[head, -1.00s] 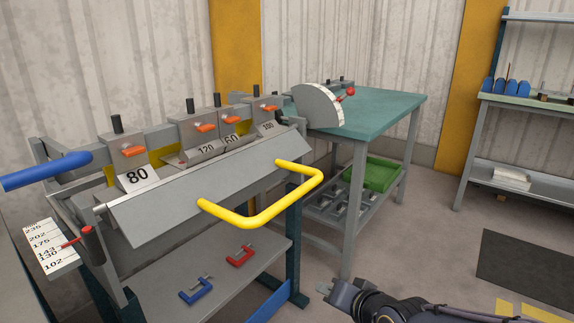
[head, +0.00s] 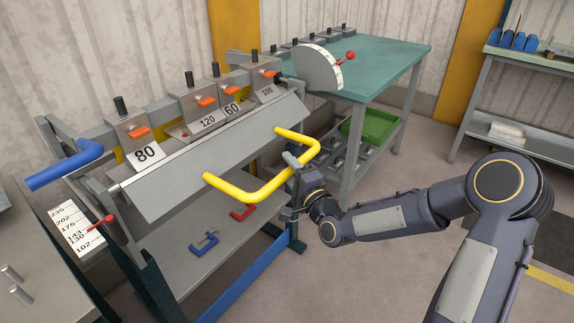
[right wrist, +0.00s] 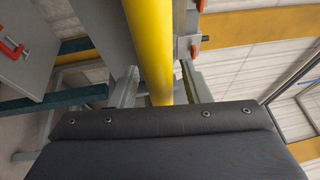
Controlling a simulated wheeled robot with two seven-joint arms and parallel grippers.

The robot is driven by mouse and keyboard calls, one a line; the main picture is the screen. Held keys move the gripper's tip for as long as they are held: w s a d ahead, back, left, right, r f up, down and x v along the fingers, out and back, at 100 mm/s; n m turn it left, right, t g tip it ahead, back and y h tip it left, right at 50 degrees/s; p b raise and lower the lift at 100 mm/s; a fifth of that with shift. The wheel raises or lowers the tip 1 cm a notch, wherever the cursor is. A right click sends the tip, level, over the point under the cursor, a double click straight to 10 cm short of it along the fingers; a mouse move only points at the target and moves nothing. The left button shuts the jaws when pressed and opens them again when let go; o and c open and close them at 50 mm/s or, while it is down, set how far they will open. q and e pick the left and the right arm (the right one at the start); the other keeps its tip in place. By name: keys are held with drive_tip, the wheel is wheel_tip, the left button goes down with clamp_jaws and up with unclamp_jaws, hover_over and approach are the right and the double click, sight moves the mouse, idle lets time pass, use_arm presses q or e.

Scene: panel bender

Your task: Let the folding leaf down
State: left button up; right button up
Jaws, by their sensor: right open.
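The folding leaf (head: 225,145) is the long grey plate along the front of the panel bender, its face sloping down toward me. A yellow U-shaped handle (head: 237,194) sticks out from it. My right gripper (head: 296,162) is at the handle's outer right part. In the right wrist view the yellow handle (right wrist: 150,45) runs between the two open fingers of the gripper (right wrist: 160,88). I cannot tell whether either finger touches it. My left gripper is not in view.
Clamp blocks numbered 80, 120, 60 and 100 line the bender. A blue bar (head: 65,165) juts out at left near an angle scale (head: 75,228). A blue clamp (head: 204,243) and a red clamp (head: 243,211) lie on the shelf below. A green-topped table (head: 375,70) stands behind.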

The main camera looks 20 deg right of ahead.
drive_tip(key=shift+w+a, duration=0.15)
drive_tip(key=shift+w, duration=0.4)
clamp_jaws()
